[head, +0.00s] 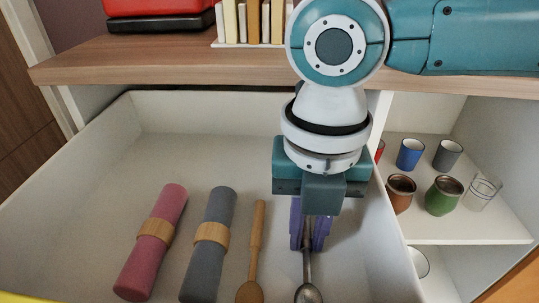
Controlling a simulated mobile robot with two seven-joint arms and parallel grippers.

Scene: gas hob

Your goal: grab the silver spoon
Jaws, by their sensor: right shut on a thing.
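The silver spoon (309,291) lies in the open drawer, its bowl toward the bottom of the picture. My right gripper (310,232) points down into the drawer and is shut on the spoon's handle. The purple fingers sit on both sides of the handle, and the gripper body hides the handle's far end. Whether the spoon is lifted off the drawer floor, I cannot tell. My left gripper does not show.
A wooden spoon (254,252) lies just left of the silver spoon. A grey roll (207,270) and a pink roll (148,246) lie further left in the drawer (110,135). A shelf (455,225) at the right holds several cups. The wooden counter (180,62) overhangs behind.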

